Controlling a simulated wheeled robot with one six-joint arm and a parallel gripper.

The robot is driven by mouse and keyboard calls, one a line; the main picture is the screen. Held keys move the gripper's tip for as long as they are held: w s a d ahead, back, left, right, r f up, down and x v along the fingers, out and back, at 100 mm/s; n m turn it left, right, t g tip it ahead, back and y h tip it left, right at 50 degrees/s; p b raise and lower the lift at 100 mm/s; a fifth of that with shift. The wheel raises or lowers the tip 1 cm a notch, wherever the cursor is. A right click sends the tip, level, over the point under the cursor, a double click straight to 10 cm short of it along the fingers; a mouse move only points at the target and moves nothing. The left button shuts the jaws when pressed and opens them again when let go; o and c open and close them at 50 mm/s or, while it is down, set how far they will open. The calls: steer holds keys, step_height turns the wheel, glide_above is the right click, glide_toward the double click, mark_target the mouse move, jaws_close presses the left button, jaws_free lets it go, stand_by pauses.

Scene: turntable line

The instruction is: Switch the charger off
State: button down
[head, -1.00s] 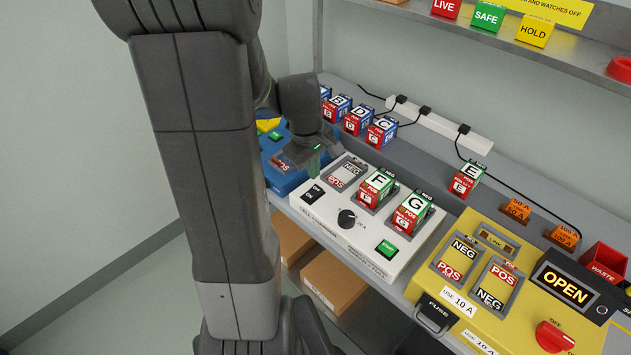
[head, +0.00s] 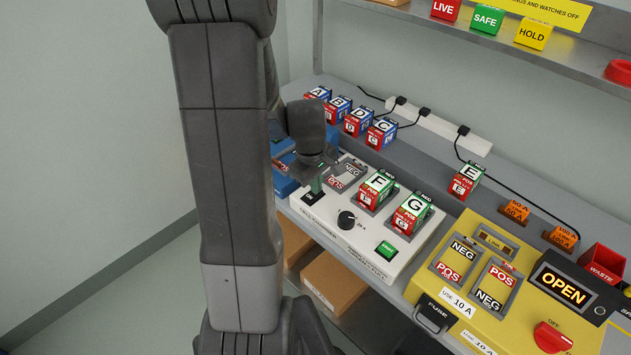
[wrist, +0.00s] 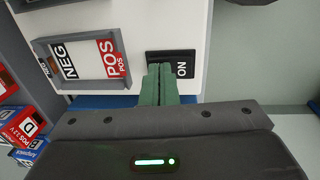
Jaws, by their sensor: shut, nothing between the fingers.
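The white charger (head: 365,245) stands on the bench with a black rocker switch (head: 311,198) at its left end. In the wrist view the switch (wrist: 185,57) shows the word ON on its right part; my fingers hide part of its left side. My gripper (head: 316,188) is shut and empty, its green fingertips pointing down at the switch. In the wrist view the fingertips (wrist: 158,70) are at the switch's near left edge; I cannot tell whether they touch it. The charger also has a dial (head: 346,220) and a green start button (head: 386,249).
Cells F (head: 376,189) and G (head: 411,213) sit in charger bays; the bay nearest the switch (head: 346,175) is empty. A blue unit (head: 284,185) is partly hidden behind my arm. A yellow machine (head: 470,300) with an OPEN display stands at right.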

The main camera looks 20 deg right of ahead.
steer(key=shift+f, duration=0.15)
steer(key=shift+s+a, duration=0.3)
steer(key=shift+a, duration=0.4)
steer(key=shift+r, duration=0.25)
steer(key=shift+w+r, duration=0.1)
steer(key=shift+r, duration=0.15)
step_height(320, 180, up, 13)
steer(key=a+p, duration=0.1)
steer(key=p, duration=0.1)
steer(key=shift+s+a, duration=0.4)
steer(key=shift+s, duration=0.05)
